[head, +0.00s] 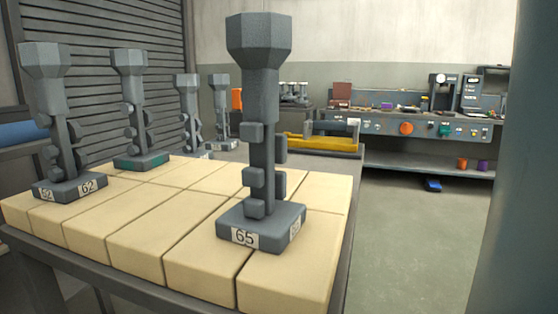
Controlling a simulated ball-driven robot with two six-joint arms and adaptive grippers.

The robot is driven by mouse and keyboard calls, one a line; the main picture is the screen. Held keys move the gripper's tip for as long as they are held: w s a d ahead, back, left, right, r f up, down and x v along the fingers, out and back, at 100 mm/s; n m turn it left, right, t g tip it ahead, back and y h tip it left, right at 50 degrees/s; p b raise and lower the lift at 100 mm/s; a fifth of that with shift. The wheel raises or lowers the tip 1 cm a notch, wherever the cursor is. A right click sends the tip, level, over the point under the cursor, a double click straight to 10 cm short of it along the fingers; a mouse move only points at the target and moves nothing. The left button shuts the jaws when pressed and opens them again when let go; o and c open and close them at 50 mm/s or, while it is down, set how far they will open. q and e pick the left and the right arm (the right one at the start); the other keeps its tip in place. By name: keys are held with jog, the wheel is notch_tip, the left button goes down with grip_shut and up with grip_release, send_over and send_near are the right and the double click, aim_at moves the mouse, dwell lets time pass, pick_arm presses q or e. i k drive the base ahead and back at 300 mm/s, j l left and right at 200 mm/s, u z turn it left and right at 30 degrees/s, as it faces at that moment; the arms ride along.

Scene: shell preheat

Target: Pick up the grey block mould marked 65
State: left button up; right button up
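The grey block mould marked 65 (262,140) stands upright on the cream brick table top (140,232), near its right front corner. It has a square base with a white 65 label, a narrow stem with side blocks and a wide octagonal cup on top. A second label on its right side is too small to read. Neither my left nor my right gripper is in view.
A similar mould marked 62 (62,130) stands at the left of the table. Another mould (136,110) and two more stand behind. A workbench (420,128) with tools lines the back wall. The floor (410,240) to the right is mostly clear.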

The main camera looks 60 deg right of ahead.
aim_at(260, 43)
jog(key=k+l+z, duration=0.2)
jog(key=l, duration=0.2)
jog(key=k+l+z, duration=0.2)
jog(key=l, duration=0.2)
jog(key=l+z, duration=0.2)
jog(key=l, duration=0.25)
